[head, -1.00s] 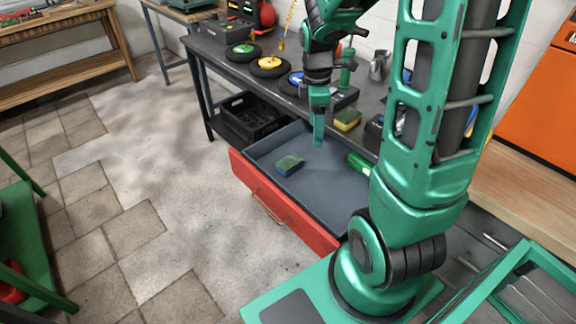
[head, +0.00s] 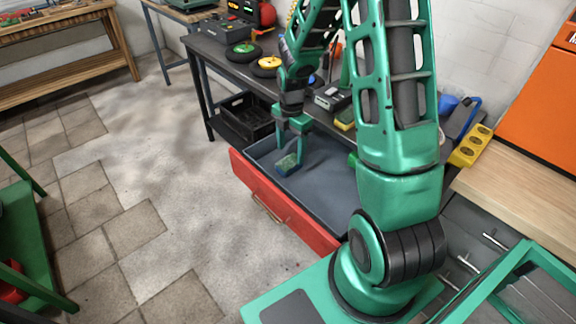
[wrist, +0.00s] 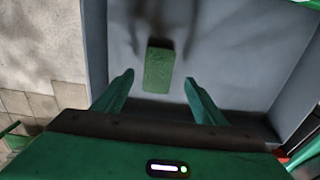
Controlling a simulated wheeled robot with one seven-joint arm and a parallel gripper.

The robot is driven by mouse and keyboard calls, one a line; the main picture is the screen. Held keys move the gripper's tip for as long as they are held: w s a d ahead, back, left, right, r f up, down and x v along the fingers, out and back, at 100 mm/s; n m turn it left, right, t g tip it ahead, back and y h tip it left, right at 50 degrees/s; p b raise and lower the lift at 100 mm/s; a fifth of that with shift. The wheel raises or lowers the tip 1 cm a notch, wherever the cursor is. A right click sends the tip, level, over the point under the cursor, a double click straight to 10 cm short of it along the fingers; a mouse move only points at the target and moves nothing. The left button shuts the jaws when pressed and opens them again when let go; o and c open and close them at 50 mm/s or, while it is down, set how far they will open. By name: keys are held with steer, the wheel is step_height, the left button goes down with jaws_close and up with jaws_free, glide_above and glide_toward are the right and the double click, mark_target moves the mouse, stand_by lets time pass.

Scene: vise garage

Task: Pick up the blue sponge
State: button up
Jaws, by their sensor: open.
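The blue sponge (head: 287,163), blue below with a green scouring top, lies in the open red-fronted drawer (head: 335,192), near its left end. In the wrist view only the green top of the sponge (wrist: 158,68) shows, flat on the grey drawer floor. My gripper (head: 290,143) is over the drawer, pointing down, right at the sponge. In the wrist view my gripper (wrist: 158,80) is open and empty, one finger on each side of the sponge's line, with gaps on both sides. The exact height above the sponge is hard to tell.
The drawer walls (wrist: 97,45) stand close around my gripper. A yellow sponge (head: 345,118) lies on the dark workbench (head: 222,62) above. A black crate (head: 245,118) is on the shelf left of the drawer. The drawer floor to the right is mostly clear.

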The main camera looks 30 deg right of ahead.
mark_target(289, 161)
steer(key=shift+w+a+f, duration=0.1)
steer(key=shift+f, duration=1.25)
steer(key=shift+w+a+f, duration=0.1)
steer(key=shift+f, duration=1.2)
steer(key=c, duration=1.2)
step_height(289, 161, up, 10)
steer(key=o, duration=0.5)
steer(key=c, duration=0.3)
